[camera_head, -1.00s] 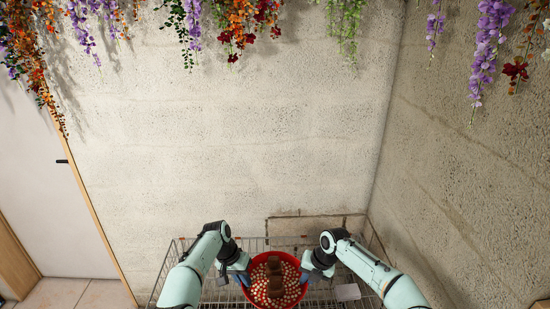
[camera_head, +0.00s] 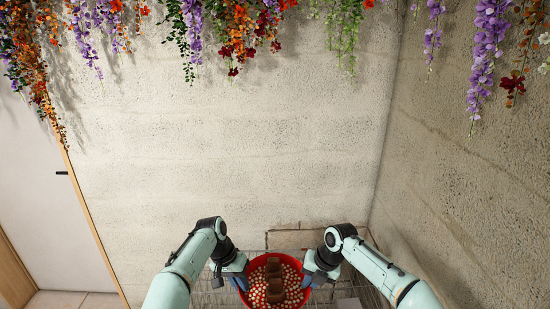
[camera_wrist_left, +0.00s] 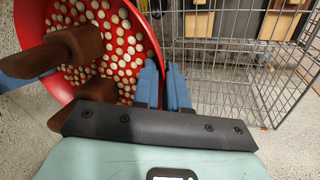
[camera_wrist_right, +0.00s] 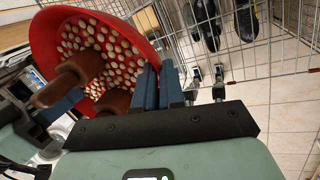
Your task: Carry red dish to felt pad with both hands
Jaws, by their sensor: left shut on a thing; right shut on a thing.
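The red dish (camera_head: 250,267) is a round bowl holding cream-and-red round pieces and brown blocky objects. It hangs between my two grippers above a wire basket at the bottom of the head view. My left gripper (camera_head: 240,281) is shut on its left rim; the red rim (camera_wrist_left: 150,38) lies at the fingers in the left wrist view. My right gripper (camera_head: 308,280) is shut on its right rim; the dish (camera_wrist_right: 45,42) also shows in the right wrist view. The dish looks about level between the hands. I cannot make out the felt pad in any view.
A wire basket (camera_wrist_left: 240,57) lies under and around the dish. Dark shoe-like items (camera_wrist_right: 244,18) show behind mesh in the right wrist view. A concrete wall (camera_head: 240,150) stands ahead, another wall (camera_head: 470,190) to the right. Flowers (camera_head: 240,30) hang high above. A door (camera_head: 40,215) is at left.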

